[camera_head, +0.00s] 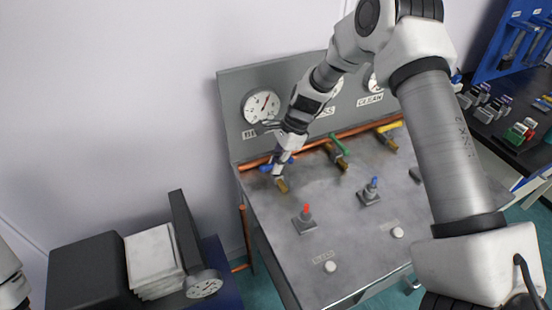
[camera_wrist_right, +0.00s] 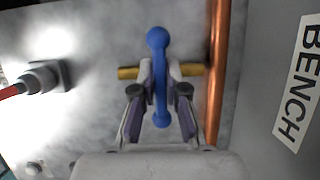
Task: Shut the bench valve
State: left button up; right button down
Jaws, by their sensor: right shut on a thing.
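The bench valve has a blue lever handle (camera_wrist_right: 158,85) on a brass body (camera_wrist_right: 128,72), beside the BENCH label (camera_wrist_right: 298,90) in the right wrist view. The handle lies across the brass body, roughly at right angles to it. My right gripper (camera_wrist_right: 160,90) is shut on the handle, one finger on each side. In the head view the right gripper (camera_head: 279,166) is at the left valve of the panel, hiding part of its blue handle (camera_head: 267,167); the brass body (camera_head: 282,185) shows below. My left gripper is not in view; only a bit of my left arm shows at the left edge.
A copper pipe (camera_head: 310,145) runs along the panel's back. Valves with green (camera_head: 340,145) and yellow (camera_head: 390,127) handles stand to the right. Red (camera_head: 306,210) and blue (camera_head: 374,182) knobs stand in front. Gauges, one of them at the left (camera_head: 261,106), line the back plate.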

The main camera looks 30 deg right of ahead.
jog(key=c, duration=1.3)
grip_release()
jog(key=shift+f, duration=0.1)
jog(key=shift+c, duration=0.2)
jog(key=shift+o, duration=0.7)
jog(key=shift+d, duration=0.15)
jog(key=v, duration=1.2)
jog(key=shift+f, duration=0.15)
